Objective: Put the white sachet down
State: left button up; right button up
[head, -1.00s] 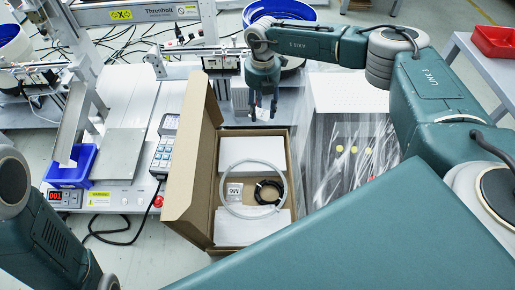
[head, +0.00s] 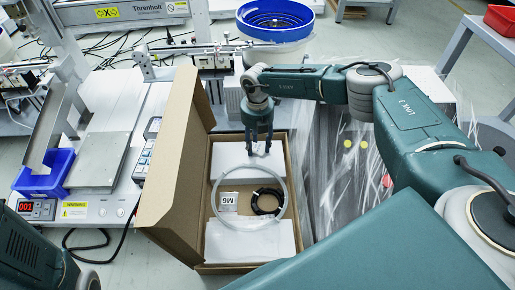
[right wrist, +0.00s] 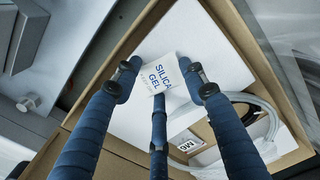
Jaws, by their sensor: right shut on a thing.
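The white sachet, printed "SILICA GEL" (right wrist: 165,78), is held between the fingers of my right gripper (right wrist: 158,90). In the head view my right gripper (head: 258,146) points down over the back part of the open cardboard box (head: 202,235). Little of the sachet (head: 260,150) shows there between the fingertips. I cannot tell whether it touches the white sheet (head: 230,155) under it. My left gripper is out of view.
In the box lie a clear tube coil (head: 216,206), a black cable coil (head: 257,207), a small M6 packet (head: 229,199) and a white front piece (head: 250,240). The raised lid (head: 175,150) stands left. Clear plastic film (head: 335,190) lies right.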

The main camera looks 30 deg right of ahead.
aim_at(258, 147)
jog(key=shift+f, duration=0.1)
jog(key=o, duration=0.9)
jog(key=shift+o, duration=0.2)
notch_tip(258, 147, up, 12)
jog(key=p, duration=0.8)
